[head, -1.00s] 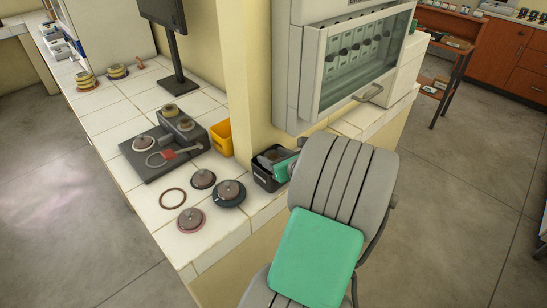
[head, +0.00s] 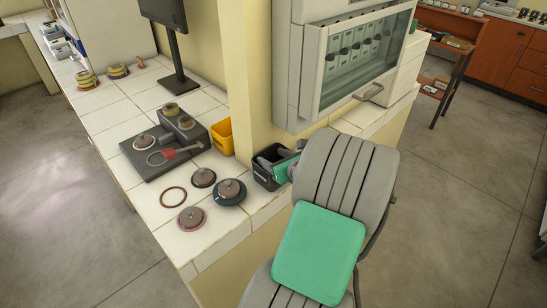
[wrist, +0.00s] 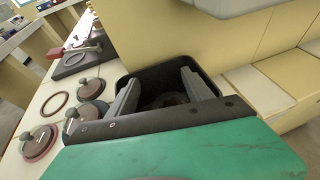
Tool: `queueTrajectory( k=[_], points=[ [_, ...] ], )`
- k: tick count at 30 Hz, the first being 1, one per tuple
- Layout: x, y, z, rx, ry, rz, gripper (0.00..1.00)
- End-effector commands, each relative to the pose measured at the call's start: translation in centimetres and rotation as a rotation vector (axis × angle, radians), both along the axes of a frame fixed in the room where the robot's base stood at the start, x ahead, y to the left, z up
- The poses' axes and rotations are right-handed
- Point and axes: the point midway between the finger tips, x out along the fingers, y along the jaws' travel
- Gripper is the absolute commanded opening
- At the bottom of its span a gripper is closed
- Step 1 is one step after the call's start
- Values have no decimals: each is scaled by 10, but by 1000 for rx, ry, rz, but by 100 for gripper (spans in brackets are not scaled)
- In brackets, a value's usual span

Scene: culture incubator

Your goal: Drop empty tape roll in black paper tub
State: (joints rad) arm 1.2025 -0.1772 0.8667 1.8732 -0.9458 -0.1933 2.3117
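The black paper tub (head: 264,180) stands at the counter edge by the pillar in the head view. Its dark rim and walls (wrist: 152,70) also show in the wrist view. My gripper (head: 272,160) is at the tub's mouth with its fingers pointing down inside. In the wrist view my gripper (wrist: 160,80) is open, its two grey fingers wide apart. A dark, round, ring-like thing, seemingly the empty tape roll (wrist: 172,99), lies low in the tub between the fingers and touches neither that I can see. Its lower part is hidden by my gripper's body.
A yellow bin (head: 221,138) stands left of the tub. Several discs and rings, among them a thin brown ring (head: 173,197) and a dark-blue-based disc (head: 229,192), lie on the tiled counter. The pillar and glass-fronted cabinet (head: 365,60) rise behind and right.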

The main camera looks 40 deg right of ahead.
Motion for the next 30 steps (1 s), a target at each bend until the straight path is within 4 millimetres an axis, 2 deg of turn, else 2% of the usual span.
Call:
queueTrajectory(
  k=[1,2,8,15,21,26,28,30],
  points=[
    [-3,3,-12,20,17,-5,66],
    [-4,3,-12,20,17,-5,66],
    [-9,2,3,20,18,-9,66],
    [-66,10,30,15,12,-14,66],
    [-102,18,48,12,9,-7,66],
    [-111,20,52,10,8,-3,66],
    [-108,24,52,-10,22,20,66],
    [-97,38,47,-85,75,103,66]
  ],
)
